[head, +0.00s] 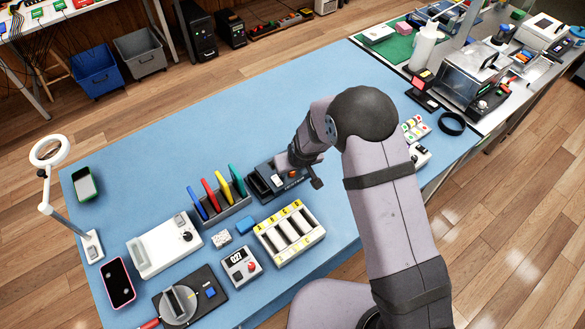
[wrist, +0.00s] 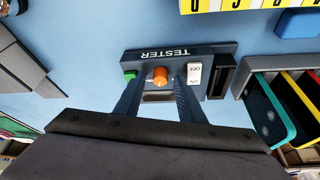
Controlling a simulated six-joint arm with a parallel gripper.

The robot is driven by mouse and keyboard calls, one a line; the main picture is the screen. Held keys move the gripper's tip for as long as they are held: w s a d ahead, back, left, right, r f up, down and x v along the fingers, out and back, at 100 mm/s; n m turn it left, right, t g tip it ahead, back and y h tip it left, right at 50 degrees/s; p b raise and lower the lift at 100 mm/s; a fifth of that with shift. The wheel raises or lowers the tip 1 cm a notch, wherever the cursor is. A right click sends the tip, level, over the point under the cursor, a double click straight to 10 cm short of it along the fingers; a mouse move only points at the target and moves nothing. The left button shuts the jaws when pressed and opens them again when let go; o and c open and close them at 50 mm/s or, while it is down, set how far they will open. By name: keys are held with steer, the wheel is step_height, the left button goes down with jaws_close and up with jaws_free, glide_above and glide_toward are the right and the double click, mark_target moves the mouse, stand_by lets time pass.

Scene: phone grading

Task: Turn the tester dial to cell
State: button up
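The tester (head: 262,184) is a dark box on the blue table, partly hidden by my arm in the head view. In the wrist view the tester (wrist: 150,54) shows its label upside down. Its orange dial (wrist: 160,75) sits between a green button (wrist: 130,76) and a white on/off switch (wrist: 194,74). My gripper (wrist: 158,90) is open, its two dark fingers apart on either side of the dial in this view, with visible gaps. Contact and finger height are unclear. The dial's setting and any "cell" mark cannot be read. In the head view my gripper (head: 285,165) is over the tester.
A rack of coloured cards (head: 222,208) stands close to the tester's left. A white tray with yellow labels (head: 267,237) is in front. A blue block (head: 245,225) and a small meter (head: 240,266) lie nearby. The table behind the tester is clear.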

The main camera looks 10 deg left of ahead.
steer(key=b+v, duration=0.2)
steer(key=v, duration=0.5)
stand_by(0.4)
steer(key=shift+r, duration=0.1)
steer(key=f+b, duration=0.1)
steer(key=b, duration=0.2)
steer(key=w+f+b, duration=0.1)
steer(key=f+b, duration=0.1)
steer(key=b, duration=0.1)
steer(key=shift+a+f+t, duration=0.2)
steer(key=shift+f+t, duration=0.05)
steer(key=shift+t, duration=0.05)
steer(key=w+b, duration=0.1)
steer(key=b, duration=0.1)
steer(key=w+a+t+b, duration=0.1)
steer(key=b, duration=0.1)
steer(key=w+r+y+b, duration=0.1)
steer(key=b, duration=0.2)
steer(key=shift+a+t, duration=0.25)
steer(key=shift+t, duration=0.05)
step_height(320, 180, up, 4)
steer(key=b, duration=0.2)
steer(key=shift+f+b, duration=0.15)
steer(key=shift+b, duration=0.2)
steer(key=s+d+f+g+h+p, duration=0.1)
steer(key=s+d+g, duration=0.1)
steer(key=s, duration=0.2)
steer(key=shift+p+x, duration=0.5)
steer(key=shift+x, duration=3.25)
